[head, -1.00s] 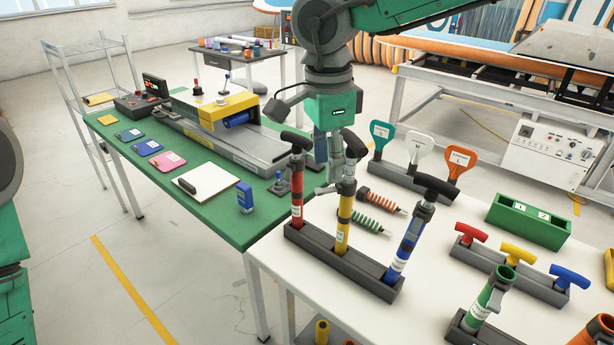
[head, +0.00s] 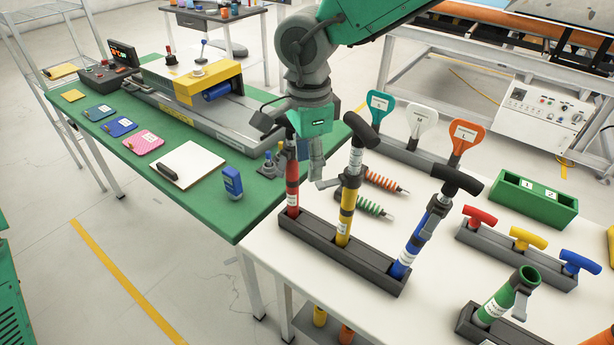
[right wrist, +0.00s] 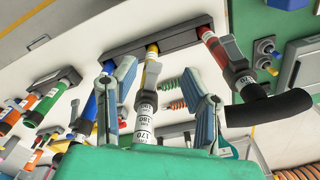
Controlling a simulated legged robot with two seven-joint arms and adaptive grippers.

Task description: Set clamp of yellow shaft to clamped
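The yellow shaft (head: 345,222) stands upright in the dark rack (head: 340,252), between the red shaft (head: 292,192) and the blue shaft (head: 408,250). Its dark grey clamp (head: 351,183) sits partway up, below a white-labelled tube and black handle. The lever's position is hard to make out. My right gripper (head: 319,170) is just left of the yellow shaft, near clamp height. In the right wrist view my right gripper (right wrist: 165,105) is open, its fingers spread either side of the yellow shaft (right wrist: 151,55). I cannot tell whether it touches. My left gripper is out of view.
Red, yellow and blue T-handles stand in a rack (head: 510,262) at right. Springs (head: 375,205) rest beyond the shafts. The green table (head: 215,215) adjoins at left.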

